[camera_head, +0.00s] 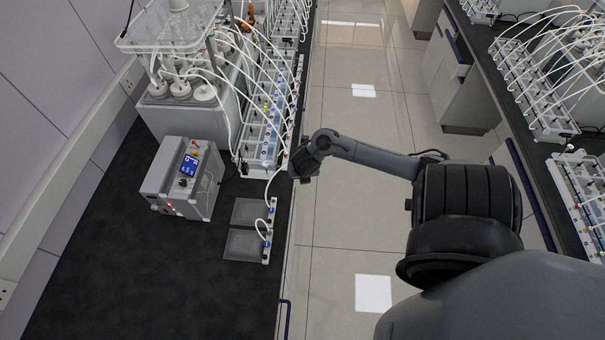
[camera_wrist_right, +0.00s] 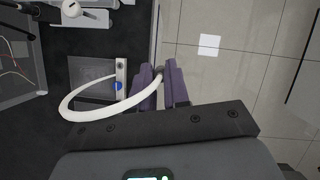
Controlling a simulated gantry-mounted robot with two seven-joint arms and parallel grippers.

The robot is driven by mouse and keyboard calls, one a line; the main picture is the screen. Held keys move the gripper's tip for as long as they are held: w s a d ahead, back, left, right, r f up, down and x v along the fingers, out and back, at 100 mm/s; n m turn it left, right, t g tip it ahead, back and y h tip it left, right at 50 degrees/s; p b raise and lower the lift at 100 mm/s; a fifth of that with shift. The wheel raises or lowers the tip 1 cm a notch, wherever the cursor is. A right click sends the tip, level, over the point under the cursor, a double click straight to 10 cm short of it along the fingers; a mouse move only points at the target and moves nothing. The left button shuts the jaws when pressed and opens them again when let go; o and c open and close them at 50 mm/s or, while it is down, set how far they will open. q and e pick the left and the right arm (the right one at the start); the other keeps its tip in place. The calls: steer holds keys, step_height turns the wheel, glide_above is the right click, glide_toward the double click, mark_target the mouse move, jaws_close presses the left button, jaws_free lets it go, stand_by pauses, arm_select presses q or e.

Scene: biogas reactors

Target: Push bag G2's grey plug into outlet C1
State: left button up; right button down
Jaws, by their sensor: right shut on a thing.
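Two flat grey bags lie on the dark bench, a far bag (camera_head: 248,211) and a near bag (camera_head: 241,245), each with a white strip along its right edge; labels are unreadable, so I cannot tell which is G2. My right gripper (camera_head: 297,165) is over the bench's right edge, beside the near end of the outlet rack (camera_head: 262,130). In the wrist view the right gripper (camera_wrist_right: 161,80) is shut on a grey plug (camera_wrist_right: 159,71) at the end of a white tube (camera_wrist_right: 66,104), which loops left toward a bag strip (camera_wrist_right: 120,75). Outlet C1 cannot be singled out. My left gripper is out of view.
A grey control box (camera_head: 185,180) with a blue screen stands left of the bags. A reactor bath (camera_head: 180,100) with several white tubes stands behind it. Many tubes arch over the rack. The front of the bench is clear. Another bench (camera_head: 515,75) stands across the aisle.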

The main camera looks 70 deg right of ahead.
steer(key=w+d+b, duration=0.3)
steer(key=w, duration=0.3)
steer(key=w+d+b, duration=0.3)
steer(key=w, duration=0.3)
steer(key=w+d+b, duration=0.3)
steer(key=w+d, duration=0.1)
steer(key=w, duration=0.3)
steer(key=shift+w+d+b, duration=0.1)
steer(key=shift+b, duration=0.25)
steer(key=shift+w+d, duration=0.1)
steer(key=shift+w, duration=0.05)
steer(key=shift+f, duration=0.1)
stand_by(0.3)
steer(key=shift+f+b, duration=1)
steer(key=shift+f, duration=0.35)
